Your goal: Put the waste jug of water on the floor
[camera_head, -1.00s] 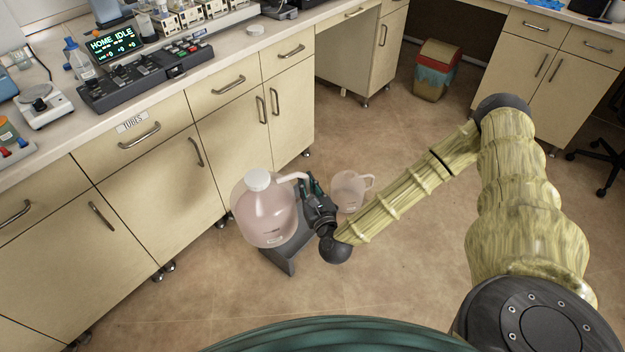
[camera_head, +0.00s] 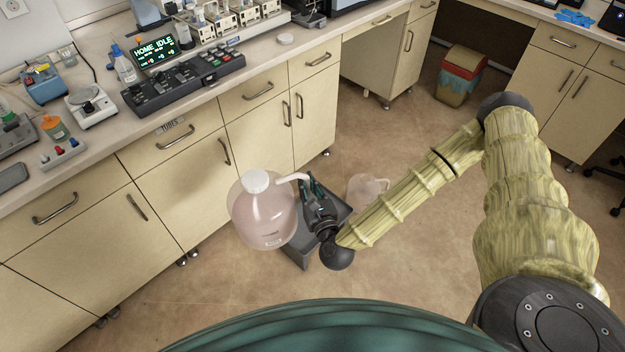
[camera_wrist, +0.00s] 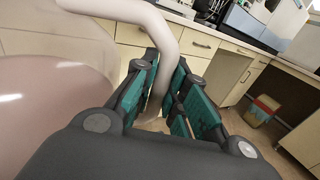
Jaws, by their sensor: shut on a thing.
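The waste jug (camera_head: 264,214) is a large, clear, pinkish jug with a white cap and a white handle (camera_head: 291,177). It hangs upright at the left of my gripper (camera_head: 311,186) in the head view. My gripper is shut on the jug's handle. In the wrist view the teal fingers (camera_wrist: 172,95) close around the white handle (camera_wrist: 163,45), and the jug's pinkish body (camera_wrist: 50,110) fills the left side. The tan floor (camera_head: 210,310) shows below and around the jug. The jug's underside and its height above the floor cannot be told clearly.
A dark grey stool or stand (camera_head: 298,252) is behind and below the jug and gripper. A smaller clear jug (camera_head: 368,188) is just right of it. Cabinets under the bench (camera_head: 180,190) line the left. A bin (camera_head: 460,75) stands farther back. Floor at the front left is open.

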